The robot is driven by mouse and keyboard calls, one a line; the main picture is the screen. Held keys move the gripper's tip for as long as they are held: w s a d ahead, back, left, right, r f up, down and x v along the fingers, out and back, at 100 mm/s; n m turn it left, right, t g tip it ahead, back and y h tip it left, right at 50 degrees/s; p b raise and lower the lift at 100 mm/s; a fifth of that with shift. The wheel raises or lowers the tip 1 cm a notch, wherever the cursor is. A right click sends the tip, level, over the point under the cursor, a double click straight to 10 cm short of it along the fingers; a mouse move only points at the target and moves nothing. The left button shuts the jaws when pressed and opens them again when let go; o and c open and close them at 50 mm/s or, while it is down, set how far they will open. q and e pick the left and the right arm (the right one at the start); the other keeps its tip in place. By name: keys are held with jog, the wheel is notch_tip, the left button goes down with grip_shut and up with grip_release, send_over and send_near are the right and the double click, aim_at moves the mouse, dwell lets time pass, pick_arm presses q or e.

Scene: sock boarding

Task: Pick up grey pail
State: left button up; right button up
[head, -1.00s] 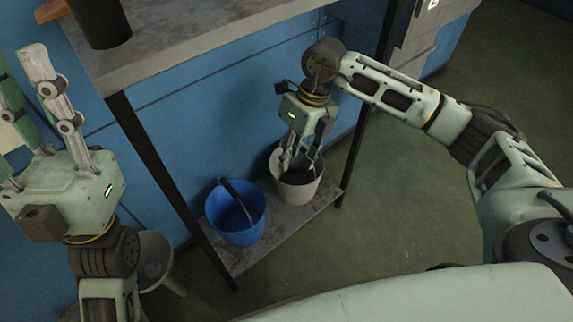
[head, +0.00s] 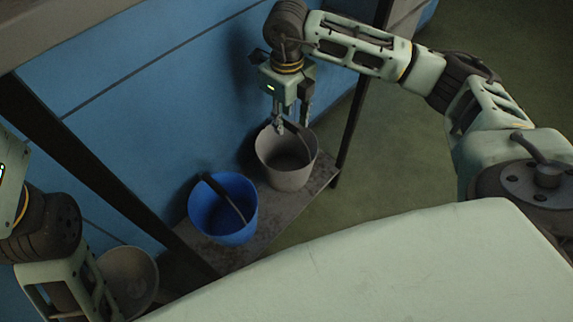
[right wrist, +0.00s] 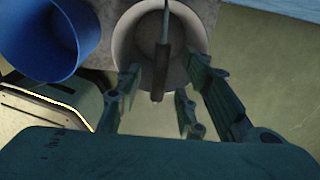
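The grey pail (head: 272,158) stands upright on a low shelf. It also shows in the right wrist view (right wrist: 125,42), with its dark handle (right wrist: 161,72) raised over the mouth. My right gripper (head: 291,120) points down just above the pail's back rim. In the right wrist view its fingers (right wrist: 158,90) are spread, with the handle's grip between them but no clear contact. Of my left gripper only a bit of the body (head: 8,180) shows at the left edge; its fingers are out of frame.
A blue pail (head: 222,222) stands close to the left of the grey pail on the same low shelf (head: 262,236). Dark table legs (head: 353,135) rise on both sides, and a blue panel stands behind. Green floor lies open to the right.

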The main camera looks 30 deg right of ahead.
notch_tip(320, 180, down, 2)
jog(key=shift+f+b, duration=0.2)
jog(key=shift+b, duration=0.15)
jog(key=shift+r, duration=0.1)
grip_shut()
dwell(0.5)
